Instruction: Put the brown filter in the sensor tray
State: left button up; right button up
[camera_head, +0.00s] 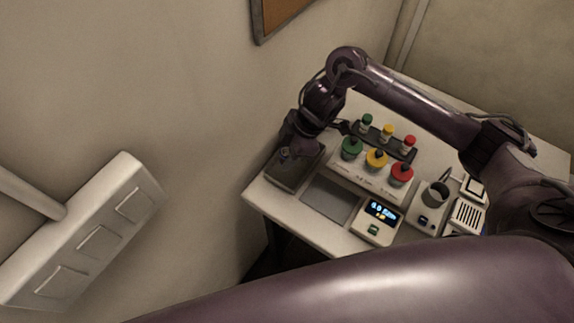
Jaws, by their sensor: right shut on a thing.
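My right gripper (287,153) is at the left end of the white table, low over a dark grey box-like tray (293,180). I take this for the sensor tray. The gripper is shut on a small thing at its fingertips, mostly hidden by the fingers. I cannot make out its colour or whether it touches the tray. My left gripper is not in view.
A rack with green, yellow and red capped containers (376,159) stands beside my right arm. A grey flat panel (330,198), a display device (376,220) and a cup-like holder (434,194) line the front of the table (286,212). The wall is close on the left.

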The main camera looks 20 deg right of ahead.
aim_at(288, 174)
notch_tip(288, 174, down, 5)
jog(key=shift+s+p, duration=0.1)
jog(key=shift+p, duration=0.25)
jog(key=shift+f, duration=0.35)
jog(key=shift+f, duration=0.1)
jog(key=o, duration=0.7)
